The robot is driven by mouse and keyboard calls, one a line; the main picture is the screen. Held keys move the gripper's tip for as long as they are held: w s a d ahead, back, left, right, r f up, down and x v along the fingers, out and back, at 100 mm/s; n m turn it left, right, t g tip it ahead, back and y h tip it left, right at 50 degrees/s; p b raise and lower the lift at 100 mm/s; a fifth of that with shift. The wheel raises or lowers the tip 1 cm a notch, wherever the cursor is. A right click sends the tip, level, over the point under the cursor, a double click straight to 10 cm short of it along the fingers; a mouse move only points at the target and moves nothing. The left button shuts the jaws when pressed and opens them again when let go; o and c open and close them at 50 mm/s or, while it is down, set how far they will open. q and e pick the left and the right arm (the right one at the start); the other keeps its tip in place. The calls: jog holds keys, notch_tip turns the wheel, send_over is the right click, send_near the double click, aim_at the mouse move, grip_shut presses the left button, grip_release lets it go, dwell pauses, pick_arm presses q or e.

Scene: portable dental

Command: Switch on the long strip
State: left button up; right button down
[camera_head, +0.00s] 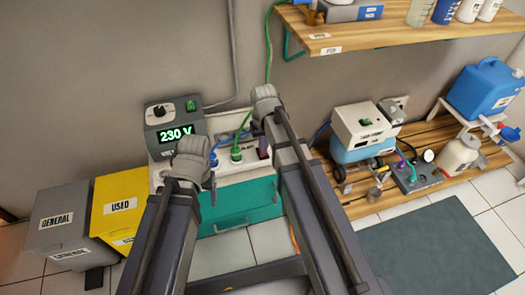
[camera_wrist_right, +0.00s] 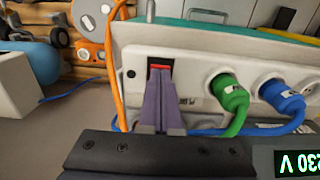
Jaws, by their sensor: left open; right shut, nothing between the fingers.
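The long white strip (camera_head: 228,174) lies on the teal cabinet by the wall. In the right wrist view its face (camera_wrist_right: 196,82) fills the middle, with a red switch (camera_wrist_right: 160,67) in a dark frame at its left end. A green plug (camera_wrist_right: 229,90) and a blue plug (camera_wrist_right: 281,96) sit in it, to the right of the switch. My right gripper (camera_wrist_right: 160,75) is shut and empty, its purple fingertips at the lower edge of the switch; I cannot tell if they touch. My left gripper (camera_head: 192,160) is open at the strip's left end, its fingers mostly hidden.
A grey box with a lit 230 V display (camera_head: 176,127) stands behind my left gripper. Grey and yellow bins (camera_head: 122,205) stand at left. An orange cable (camera_wrist_right: 115,75) hangs left of the switch. A wooden shelf (camera_head: 380,30) overhangs at upper right.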

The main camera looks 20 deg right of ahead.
jog(key=shift+f, duration=0.25)
notch_tip(320, 180, up, 7)
jog(key=p, duration=0.7)
jog(key=shift+r, duration=0.15)
jog(key=s+a+n+h, duration=0.1)
jog(key=s+a+n, duration=0.1)
jog(key=s+a, duration=0.45)
jog(key=s+a+n, duration=0.2)
jog(key=s+a, duration=0.2)
jog(key=s, duration=0.5)
notch_tip(320, 180, up, 27)
jog(key=w+p, duration=0.1)
jog(key=p, duration=2.6)
jog(key=shift+m, duration=0.3)
jog(key=shift+w+r, duration=0.1)
